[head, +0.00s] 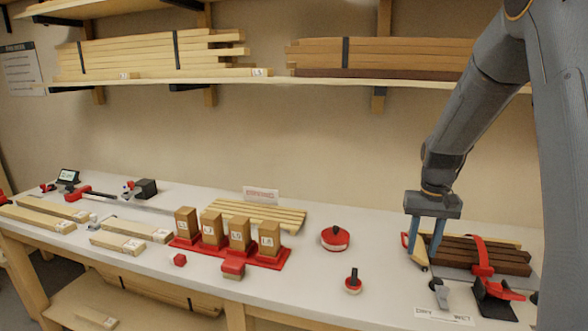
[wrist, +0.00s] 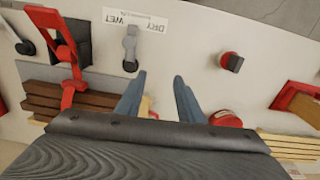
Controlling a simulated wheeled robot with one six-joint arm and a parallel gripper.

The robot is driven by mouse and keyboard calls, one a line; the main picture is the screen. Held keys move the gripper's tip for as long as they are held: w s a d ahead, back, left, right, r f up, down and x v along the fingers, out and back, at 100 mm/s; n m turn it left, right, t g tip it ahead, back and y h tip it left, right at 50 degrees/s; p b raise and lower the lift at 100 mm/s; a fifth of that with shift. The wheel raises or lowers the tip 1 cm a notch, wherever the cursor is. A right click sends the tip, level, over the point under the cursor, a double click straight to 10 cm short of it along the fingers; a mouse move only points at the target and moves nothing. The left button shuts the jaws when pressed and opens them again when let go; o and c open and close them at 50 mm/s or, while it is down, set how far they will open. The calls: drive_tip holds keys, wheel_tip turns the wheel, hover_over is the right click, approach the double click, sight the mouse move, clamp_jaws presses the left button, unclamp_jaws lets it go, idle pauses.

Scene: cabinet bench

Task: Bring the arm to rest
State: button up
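My gripper (head: 422,254) is at the right of the bench in the head view, pointing down, with its two blue-grey fingers apart. In the wrist view my gripper (wrist: 160,77) shows a clear gap between the fingertips, with only white bench top in it. My grey arm comes down from the upper right. In the head view the fingers overlap the left end of a stack of dark wooden strips (head: 506,263); whether they touch anything I cannot tell. A pale wood piece by the fingers is partly hidden.
A red clamp (head: 481,257) stands at the dark strips, with a DRY/WET card (head: 444,317) in front. A round red-and-black tool (head: 335,238) and a small knobbed one (head: 353,282) lie left of my gripper. Several wooden blocks stand on a red rack (head: 272,263). A loaded shelf (head: 330,80) hangs above.

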drive_tip(key=s+a+f+n+b, duration=0.1)
drive_tip(key=s+a+f, duration=0.1)
drive_tip(key=s+a, duration=0.5)
drive_tip(key=s+a+f+n+t+b, duration=0.1)
drive_tip(key=s+a+f+b, duration=0.1)
drive_tip(key=s+a, duration=0.5)
drive_tip(key=s, duration=0.6)
drive_tip(key=shift+a+f+n, duration=0.15)
drive_tip(key=shift+f+n, duration=0.2)
drive_tip(key=shift+n, duration=0.05)
drive_tip(key=shift+c, duration=0.4)
